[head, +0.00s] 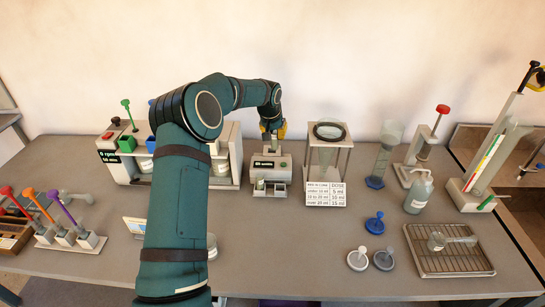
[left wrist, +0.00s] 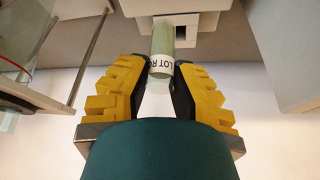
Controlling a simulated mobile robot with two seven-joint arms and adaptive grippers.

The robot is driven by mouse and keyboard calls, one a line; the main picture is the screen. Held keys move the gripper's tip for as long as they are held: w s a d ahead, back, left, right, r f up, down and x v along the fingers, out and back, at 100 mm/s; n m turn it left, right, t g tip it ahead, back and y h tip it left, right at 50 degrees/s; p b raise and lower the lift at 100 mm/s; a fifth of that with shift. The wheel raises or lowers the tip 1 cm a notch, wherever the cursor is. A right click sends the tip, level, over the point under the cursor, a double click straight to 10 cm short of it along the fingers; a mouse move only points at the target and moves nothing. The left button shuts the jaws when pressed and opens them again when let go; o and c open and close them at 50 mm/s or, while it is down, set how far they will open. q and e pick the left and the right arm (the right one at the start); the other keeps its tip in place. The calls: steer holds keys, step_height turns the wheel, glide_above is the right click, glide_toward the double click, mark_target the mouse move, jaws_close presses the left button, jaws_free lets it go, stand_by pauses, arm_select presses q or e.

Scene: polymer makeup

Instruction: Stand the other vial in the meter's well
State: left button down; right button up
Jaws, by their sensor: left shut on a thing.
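My left gripper (head: 273,132) is over the back of the small beige meter (head: 284,164). In the left wrist view the gripper (left wrist: 160,78) is shut on a pale greenish vial (left wrist: 175,32) with a white label reading "LOT R". The vial's far end points at a pale box-like body (left wrist: 208,22) with a dark recess. I cannot tell whether the vial's end is inside the well or just in front of it. A small holder with a greenish vial (head: 261,185) is at the meter's front. My right gripper is not in view.
A framed stand with a funnel and a printed card (head: 325,193) stands close right of the meter. A white machine (head: 235,160) is close left. A wire tray (head: 450,262) holds a lying flask at the right.

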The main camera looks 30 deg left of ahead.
mark_target(272, 144)
arm_select(q)
steer(key=w+a+r+n+p, duration=0.1)
steer(key=w+a+n, duration=0.1)
steer(key=w+a, duration=0.2)
steer(key=shift+y, duration=0.3)
step_height(272, 144, down, 10)
steer(key=shift+d+r+b, duration=0.15)
steer(key=shift+r+b, duration=0.05)
steer(key=shift+b, duration=0.35)
steer(key=shift+f, duration=0.15)
steer(key=c, duration=0.9)
jaws_free()
steer(key=shift+c, duration=0.2)
